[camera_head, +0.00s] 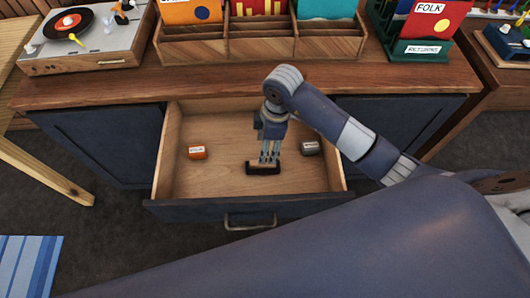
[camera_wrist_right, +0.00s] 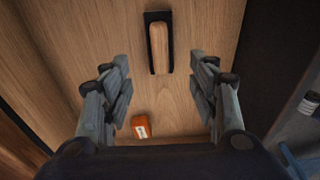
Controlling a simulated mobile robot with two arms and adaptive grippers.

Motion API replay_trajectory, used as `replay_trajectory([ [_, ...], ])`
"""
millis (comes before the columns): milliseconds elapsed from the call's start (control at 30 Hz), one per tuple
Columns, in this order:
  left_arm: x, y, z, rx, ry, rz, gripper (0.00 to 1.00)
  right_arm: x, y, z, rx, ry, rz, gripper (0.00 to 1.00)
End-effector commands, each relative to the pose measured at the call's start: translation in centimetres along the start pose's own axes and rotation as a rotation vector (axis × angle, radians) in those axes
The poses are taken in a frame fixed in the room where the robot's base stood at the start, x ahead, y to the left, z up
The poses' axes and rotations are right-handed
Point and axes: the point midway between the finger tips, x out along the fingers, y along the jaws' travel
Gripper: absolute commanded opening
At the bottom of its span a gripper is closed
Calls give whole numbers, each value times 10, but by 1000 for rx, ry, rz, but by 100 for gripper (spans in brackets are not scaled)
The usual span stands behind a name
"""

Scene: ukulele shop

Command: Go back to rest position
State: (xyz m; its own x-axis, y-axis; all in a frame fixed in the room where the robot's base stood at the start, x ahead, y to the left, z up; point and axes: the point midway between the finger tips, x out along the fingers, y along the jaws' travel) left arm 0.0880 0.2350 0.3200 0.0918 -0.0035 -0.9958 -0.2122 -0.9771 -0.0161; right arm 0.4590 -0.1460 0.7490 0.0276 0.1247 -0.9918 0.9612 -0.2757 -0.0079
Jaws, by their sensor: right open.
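My right gripper (camera_head: 268,158) reaches down over the open drawer (camera_head: 185,180). In the right wrist view its two fingers (camera_wrist_right: 160,100) are spread apart with nothing between their tips. A black-and-wood brush-like block (camera_head: 263,169) lies on the drawer floor beneath the gripper. It also shows ahead of the fingers in the wrist view (camera_wrist_right: 160,45), apart from them. My left gripper is in neither view.
In the drawer lie an orange box (camera_head: 197,153) to the left and a grey box (camera_head: 310,148) to the right. The wooden counter (camera_head: 200,90) holds a turntable (camera_head: 85,35), a record crate (camera_head: 262,47) and a green record rack (camera_head: 420,50). A wooden table leg (camera_head: 45,170) stands left.

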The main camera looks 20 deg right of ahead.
Motion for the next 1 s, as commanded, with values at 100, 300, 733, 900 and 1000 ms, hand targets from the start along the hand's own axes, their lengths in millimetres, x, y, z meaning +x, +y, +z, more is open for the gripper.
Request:
replay_trajectory([
  [100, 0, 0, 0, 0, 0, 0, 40, -11, 0, 0, 0, -1, 1, 54],
  [300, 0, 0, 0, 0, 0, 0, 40, -15, 0, 1, 1, -1, -1, 54],
  [733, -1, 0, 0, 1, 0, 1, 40, -16, 0, 0, 1, -1, 0, 54],
  [900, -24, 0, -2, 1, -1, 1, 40, -39, 0, -3, 1, 0, 1, 54],
  [1000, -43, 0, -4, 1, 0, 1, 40, -58, 0, -5, 1, -1, 0, 54],
])
